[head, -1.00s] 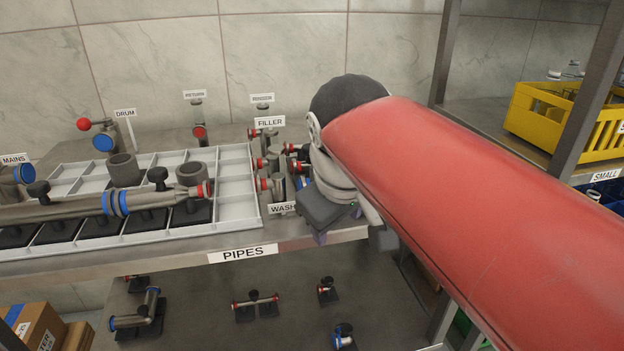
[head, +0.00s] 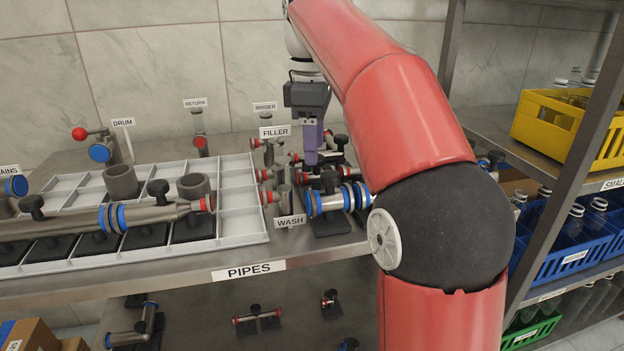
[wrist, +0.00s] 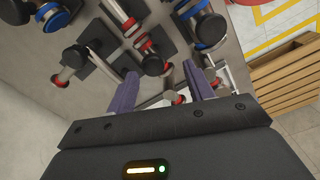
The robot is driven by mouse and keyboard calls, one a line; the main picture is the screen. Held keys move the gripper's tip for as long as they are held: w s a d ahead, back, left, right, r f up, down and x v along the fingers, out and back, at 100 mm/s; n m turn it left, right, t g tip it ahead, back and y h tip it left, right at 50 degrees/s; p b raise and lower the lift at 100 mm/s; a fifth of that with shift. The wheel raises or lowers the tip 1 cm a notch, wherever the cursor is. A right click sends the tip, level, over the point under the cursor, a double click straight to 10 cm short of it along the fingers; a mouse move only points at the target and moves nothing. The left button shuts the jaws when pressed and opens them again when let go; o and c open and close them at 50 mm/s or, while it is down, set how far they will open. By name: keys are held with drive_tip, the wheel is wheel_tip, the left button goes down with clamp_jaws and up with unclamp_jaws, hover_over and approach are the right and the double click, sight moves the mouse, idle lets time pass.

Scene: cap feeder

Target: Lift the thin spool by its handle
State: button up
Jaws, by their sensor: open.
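Slim grey pipe spools with red end rings and black knob handles stand at the right end of the bench. One red-ringed spool (wrist: 142,43) shows in the wrist view, its black knob handle (wrist: 153,65) just beyond the gap between my fingers. Another knobbed red-ringed piece (wrist: 66,70) lies to its left. A thicker blue-ringed spool (head: 338,200) stands in front of my gripper in the head view. My gripper (head: 313,160) is open and empty, its purple fingers (wrist: 158,78) pointing down over the group. In the head view the fingers hide part of the spools behind.
A white divided tray (head: 240,197) with pipe parts is on the left. The WASH sign (head: 290,221) and FILLER sign (head: 275,131) stand close to my gripper. A shelf with a yellow crate (head: 550,122) and blue crates (head: 560,240) is at right. Neighbouring spools crowd the fingers.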

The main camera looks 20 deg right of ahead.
sight(317, 167)
drive_tip(key=shift+w+d+f, duration=0.15)
drive_tip(key=shift+w+f, duration=0.05)
drive_tip(key=shift+w, duration=0.1)
drive_tip(key=f+b, duration=0.1)
drive_tip(key=f, duration=0.2)
drive_tip(key=f+b, duration=0.1)
drive_tip(key=f, duration=0.3)
drive_tip(key=shift+w+d+f+b, duration=0.1)
drive_tip(key=shift+d+f+b, duration=0.15)
drive_tip(key=shift+b, duration=0.1)
drive_tip(key=shift+c, duration=0.4)
clamp_jaws()
